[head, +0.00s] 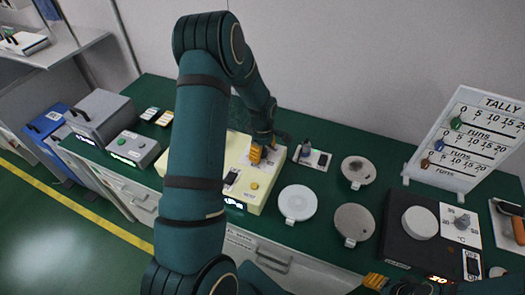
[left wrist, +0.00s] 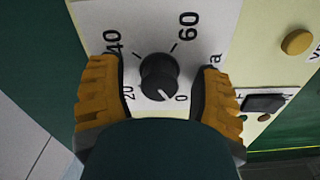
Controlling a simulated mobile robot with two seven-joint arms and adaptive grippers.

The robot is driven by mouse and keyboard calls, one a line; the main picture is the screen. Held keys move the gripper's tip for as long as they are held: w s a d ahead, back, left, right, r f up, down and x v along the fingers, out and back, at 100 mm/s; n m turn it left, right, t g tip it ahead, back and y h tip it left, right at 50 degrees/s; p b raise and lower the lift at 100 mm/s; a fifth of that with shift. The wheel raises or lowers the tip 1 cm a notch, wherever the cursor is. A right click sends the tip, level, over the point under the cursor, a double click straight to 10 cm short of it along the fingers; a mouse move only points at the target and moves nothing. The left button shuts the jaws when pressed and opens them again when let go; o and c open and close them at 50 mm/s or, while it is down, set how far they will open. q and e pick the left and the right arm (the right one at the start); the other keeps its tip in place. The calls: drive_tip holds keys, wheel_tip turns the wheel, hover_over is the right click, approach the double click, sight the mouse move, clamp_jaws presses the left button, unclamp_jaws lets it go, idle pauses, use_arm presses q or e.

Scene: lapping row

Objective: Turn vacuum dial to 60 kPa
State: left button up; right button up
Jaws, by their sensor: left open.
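The vacuum dial is a black round knob (left wrist: 158,78) on a white scale plate marked 0, 20, 40 and 60 in the left wrist view. Its white pointer line is aimed at the lower right, near the 0. My left gripper (left wrist: 160,98) is open, with one orange fingertip on each side of the knob and a gap between each fingertip and the knob. In the head view my left gripper (head: 262,152) is over the cream vacuum box (head: 247,200) and hides the dial. Part of my right gripper (head: 376,282) shows at the bottom edge; its jaw state is unclear.
The box also carries a yellow button (left wrist: 297,42) and a black switch (left wrist: 264,103). Round plates (head: 297,203) lie to its right on the green bench. A dark machine (head: 400,245) and a tally board (head: 466,140) stand further right. Grey boxes (head: 100,112) stand left.

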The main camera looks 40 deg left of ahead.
use_arm(q)
clamp_jaws()
